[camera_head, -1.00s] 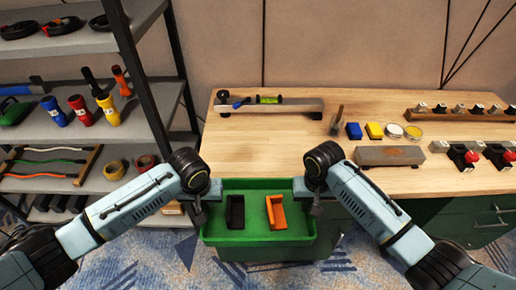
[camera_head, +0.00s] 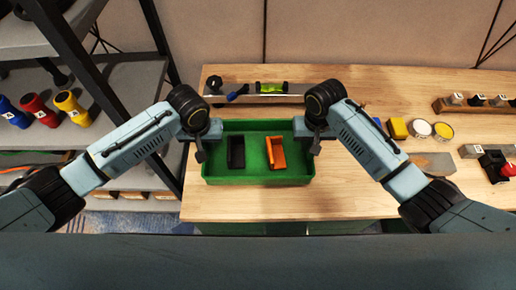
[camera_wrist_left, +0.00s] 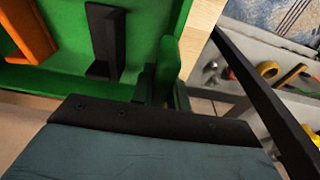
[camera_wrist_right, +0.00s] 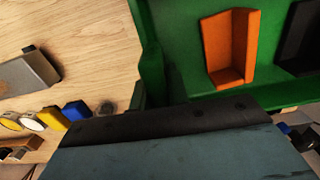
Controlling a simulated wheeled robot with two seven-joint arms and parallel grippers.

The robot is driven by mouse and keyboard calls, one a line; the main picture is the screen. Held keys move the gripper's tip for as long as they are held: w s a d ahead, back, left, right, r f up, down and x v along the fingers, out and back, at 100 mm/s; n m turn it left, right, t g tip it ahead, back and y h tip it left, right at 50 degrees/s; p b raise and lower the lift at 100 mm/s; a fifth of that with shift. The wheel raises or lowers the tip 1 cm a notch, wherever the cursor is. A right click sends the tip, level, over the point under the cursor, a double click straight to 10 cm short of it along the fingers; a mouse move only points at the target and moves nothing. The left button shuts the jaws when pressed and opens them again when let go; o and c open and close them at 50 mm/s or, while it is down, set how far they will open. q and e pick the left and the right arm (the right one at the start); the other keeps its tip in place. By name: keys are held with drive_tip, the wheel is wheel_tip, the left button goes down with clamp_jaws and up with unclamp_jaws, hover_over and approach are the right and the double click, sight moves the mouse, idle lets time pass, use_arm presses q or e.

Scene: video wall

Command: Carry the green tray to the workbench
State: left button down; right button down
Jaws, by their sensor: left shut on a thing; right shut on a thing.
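The green tray (camera_head: 258,179) is over the wooden workbench top (camera_head: 400,207) in the head view. I cannot tell whether it rests on the wood or is just above it. It holds a black bin-shaped part (camera_head: 236,153) and an orange one (camera_head: 276,153). My left gripper (camera_head: 201,150) is shut on the tray's left wall, and my right gripper (camera_head: 315,143) is shut on its right wall. The tray also shows in the left wrist view (camera_wrist_left: 70,78) and the right wrist view (camera_wrist_right: 185,50). The fingertips are partly hidden.
A spirit level (camera_head: 270,89) lies behind the tray. Yellow and blue blocks, round tins (camera_head: 443,131) and a grey block (camera_head: 437,163) are to the right. A shelf rack (camera_head: 130,75) stands at the left. Bare wood lies in front of the tray.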

use_arm(q)
drive_tip(key=shift+s+r, duration=0.2)
drive_tip(key=shift+s, duration=0.15)
use_arm(e)
drive_tip(key=shift+s+r, duration=0.15)
drive_tip(key=shift+s, duration=0.2)
use_arm(q)
drive_tip(key=shift+f, duration=0.1)
drive_tip(key=shift+w+f, duration=0.1)
drive_tip(key=shift+w, duration=0.05)
use_arm(e)
drive_tip(key=shift+w+f, duration=0.1)
drive_tip(key=shift+f, duration=0.1)
